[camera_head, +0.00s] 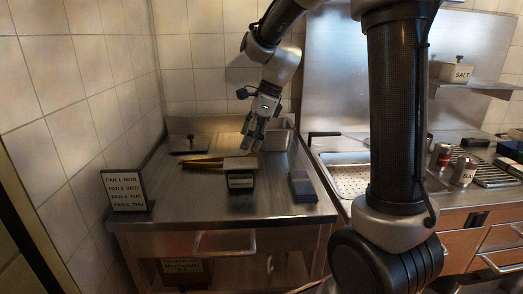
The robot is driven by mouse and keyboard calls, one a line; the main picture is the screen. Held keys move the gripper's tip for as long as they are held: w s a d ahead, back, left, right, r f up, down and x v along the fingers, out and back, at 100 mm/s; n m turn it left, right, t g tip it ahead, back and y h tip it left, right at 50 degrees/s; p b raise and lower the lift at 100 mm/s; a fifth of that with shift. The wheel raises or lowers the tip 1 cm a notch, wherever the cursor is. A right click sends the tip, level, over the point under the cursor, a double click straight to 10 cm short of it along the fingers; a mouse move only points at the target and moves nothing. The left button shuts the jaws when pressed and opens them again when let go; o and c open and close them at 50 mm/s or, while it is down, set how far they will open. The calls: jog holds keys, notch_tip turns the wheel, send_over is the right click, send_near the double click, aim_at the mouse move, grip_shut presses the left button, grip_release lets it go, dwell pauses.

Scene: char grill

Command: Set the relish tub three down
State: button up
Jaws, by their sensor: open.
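A small tub with a pale top and a dark label (240,180) stands on the steel counter; its label is too small to read, so I cannot tell whether it is the relish tub. My gripper (252,144) points down just above and behind this tub, with its jaws open. I see nothing held between the fingers. A metal pan (286,138) sits behind the gripper, partly hidden by it.
A sign listing pans and days (125,190) stands at the counter's left edge. A dark blue block (301,186) lies right of the tub. A perforated tray (350,178) lies further right.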

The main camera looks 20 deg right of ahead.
jog(key=s+d+r+n+t+h, duration=0.1)
jog(key=s+d+n, duration=0.3)
jog(key=s+n, duration=0.3)
jog(key=s+d+r+n+t+h, duration=0.1)
jog(key=s+d+r+n, duration=0.1)
jog(key=s+n, duration=0.5)
jog(key=s+d+r+n+t+h, duration=0.1)
jog(key=s+d+n, duration=0.4)
jog(key=s, duration=0.6)
jog(key=n+h, duration=0.1)
jog(key=n, duration=0.1)
jog(key=shift+s+d+r+n, duration=0.15)
jog(key=shift+d+r+n, duration=0.05)
jog(key=shift+d+n, duration=0.1)
